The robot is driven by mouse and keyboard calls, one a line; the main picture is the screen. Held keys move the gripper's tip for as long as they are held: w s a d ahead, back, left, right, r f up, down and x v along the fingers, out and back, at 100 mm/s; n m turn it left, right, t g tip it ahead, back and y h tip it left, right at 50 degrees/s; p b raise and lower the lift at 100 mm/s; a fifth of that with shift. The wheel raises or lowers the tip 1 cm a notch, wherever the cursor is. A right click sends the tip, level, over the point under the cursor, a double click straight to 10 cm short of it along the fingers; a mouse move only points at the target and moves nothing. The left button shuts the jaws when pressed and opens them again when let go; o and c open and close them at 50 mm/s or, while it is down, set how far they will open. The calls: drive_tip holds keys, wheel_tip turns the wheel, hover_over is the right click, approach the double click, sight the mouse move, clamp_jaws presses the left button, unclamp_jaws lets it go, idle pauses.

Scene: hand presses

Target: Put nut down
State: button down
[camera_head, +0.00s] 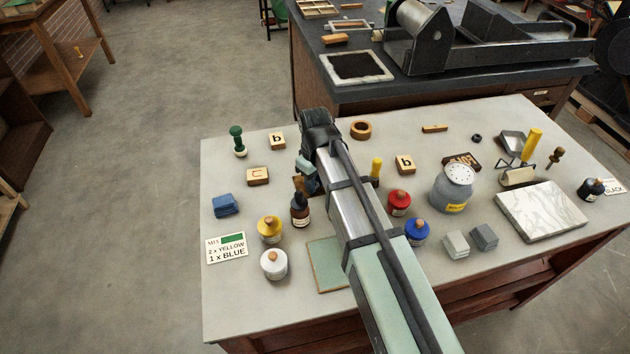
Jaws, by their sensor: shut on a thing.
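My gripper (307,180) is at the left side of my arm's far end, low above the table (225,300). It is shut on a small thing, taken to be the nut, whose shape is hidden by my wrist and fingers. A brown bottle (300,212) with a label stands just in front of the gripper; I cannot tell if they touch. A small dark ring (477,138), which looks like a nut too, lies on the table at the back right.
The table's front left is clear. A stone slab (542,211) lies at right.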

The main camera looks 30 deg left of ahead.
drive_tip(key=shift+f, duration=0.1)
drive_tip(key=c, duration=0.9)
unclamp_jaws()
drive_tip(key=shift+o, duration=0.2)
wheel_tip(320, 180, up, 12)
